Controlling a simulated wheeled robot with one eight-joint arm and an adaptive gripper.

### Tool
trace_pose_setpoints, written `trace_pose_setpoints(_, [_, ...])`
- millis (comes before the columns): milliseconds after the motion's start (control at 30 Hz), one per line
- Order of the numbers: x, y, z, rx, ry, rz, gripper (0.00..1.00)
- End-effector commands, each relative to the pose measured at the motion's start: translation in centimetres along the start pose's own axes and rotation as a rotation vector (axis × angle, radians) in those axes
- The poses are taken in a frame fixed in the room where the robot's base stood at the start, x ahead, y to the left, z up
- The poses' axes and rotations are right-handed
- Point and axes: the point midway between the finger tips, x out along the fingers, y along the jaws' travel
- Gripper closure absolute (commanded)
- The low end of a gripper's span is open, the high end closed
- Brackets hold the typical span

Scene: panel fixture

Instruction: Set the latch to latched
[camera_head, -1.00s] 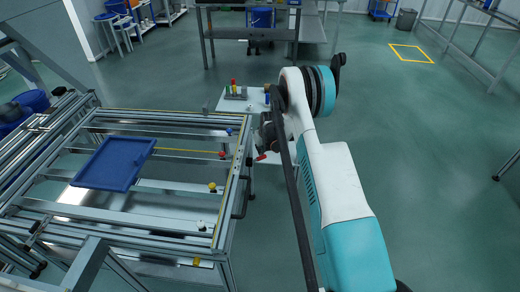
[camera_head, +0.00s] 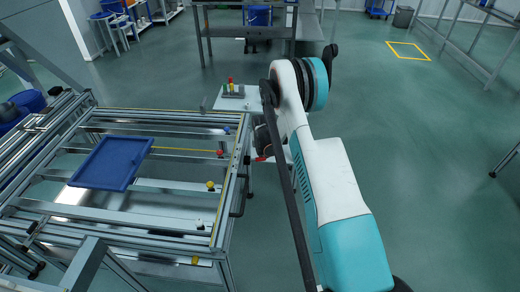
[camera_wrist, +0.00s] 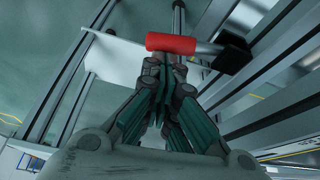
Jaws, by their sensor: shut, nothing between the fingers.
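The latch shows in the wrist view as a red handle (camera_wrist: 171,43) on a grey bar that ends in a black block (camera_wrist: 232,53) by the metal frame. A small red part of the handle (camera_head: 261,158) shows in the head view at the fixture's right side. My gripper (camera_wrist: 172,62) is shut and empty, with its fingertips right below the red handle in the wrist view. I cannot tell whether they touch it. In the head view my arm hides most of the gripper and latch.
The aluminium frame (camera_head: 235,190) carries a blue panel (camera_head: 112,162) and several coloured knobs. A small white table (camera_head: 245,101) with coloured pieces stands behind it. Open floor (camera_head: 430,150) lies to the right of my arm.

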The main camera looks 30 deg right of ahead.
Motion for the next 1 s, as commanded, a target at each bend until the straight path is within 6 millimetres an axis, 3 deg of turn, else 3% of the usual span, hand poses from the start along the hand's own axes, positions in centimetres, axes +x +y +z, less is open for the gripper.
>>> trace_pose_setpoints(700, [-1.5,0.1,3.8,0.566,-0.001,0.229,1.00])
trace_pose_setpoints(1000, [-1.8,-0.1,4.5,0.578,-0.001,0.234,1.00])
